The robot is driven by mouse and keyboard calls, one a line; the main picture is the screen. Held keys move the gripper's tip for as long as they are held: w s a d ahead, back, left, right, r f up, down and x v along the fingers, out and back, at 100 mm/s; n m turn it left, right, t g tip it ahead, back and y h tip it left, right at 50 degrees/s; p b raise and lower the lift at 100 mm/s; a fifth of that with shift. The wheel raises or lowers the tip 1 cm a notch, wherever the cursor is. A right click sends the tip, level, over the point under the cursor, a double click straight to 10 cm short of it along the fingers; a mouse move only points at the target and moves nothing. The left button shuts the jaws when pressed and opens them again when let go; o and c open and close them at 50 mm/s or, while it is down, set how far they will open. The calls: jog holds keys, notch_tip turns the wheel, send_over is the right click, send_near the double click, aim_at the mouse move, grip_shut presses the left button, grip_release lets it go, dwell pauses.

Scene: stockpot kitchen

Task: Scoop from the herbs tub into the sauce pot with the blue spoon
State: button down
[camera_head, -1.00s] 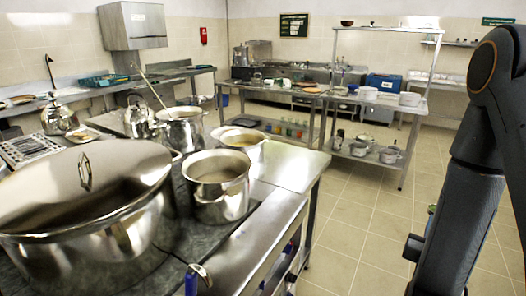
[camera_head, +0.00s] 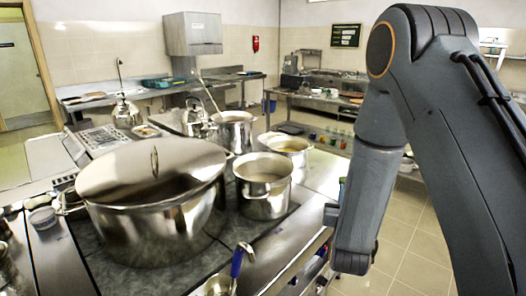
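A blue-handled utensil (camera_head: 237,262), which looks like the blue spoon, is at the bottom edge by the stove's front; its metal bowl is partly cut off. An open steel pot (camera_head: 263,204) with brownish contents stands right of the large lidded stockpot (camera_head: 150,228). A wider open pot (camera_head: 287,146) with light brown contents is behind it, and a tall pot (camera_head: 232,135) with a long utensil in it stands further left. I cannot tell which is the sauce pot. I cannot pick out the herbs tub. My arm hangs at the right; my gripper's fingers do not show.
A kettle (camera_head: 195,121) stands behind the stockpot. A small lidded container (camera_head: 42,217) is on the left counter. Small coloured jars (camera_head: 337,138) sit on a rear table's lower shelf. Tiled floor (camera_head: 405,235) is open at the right.

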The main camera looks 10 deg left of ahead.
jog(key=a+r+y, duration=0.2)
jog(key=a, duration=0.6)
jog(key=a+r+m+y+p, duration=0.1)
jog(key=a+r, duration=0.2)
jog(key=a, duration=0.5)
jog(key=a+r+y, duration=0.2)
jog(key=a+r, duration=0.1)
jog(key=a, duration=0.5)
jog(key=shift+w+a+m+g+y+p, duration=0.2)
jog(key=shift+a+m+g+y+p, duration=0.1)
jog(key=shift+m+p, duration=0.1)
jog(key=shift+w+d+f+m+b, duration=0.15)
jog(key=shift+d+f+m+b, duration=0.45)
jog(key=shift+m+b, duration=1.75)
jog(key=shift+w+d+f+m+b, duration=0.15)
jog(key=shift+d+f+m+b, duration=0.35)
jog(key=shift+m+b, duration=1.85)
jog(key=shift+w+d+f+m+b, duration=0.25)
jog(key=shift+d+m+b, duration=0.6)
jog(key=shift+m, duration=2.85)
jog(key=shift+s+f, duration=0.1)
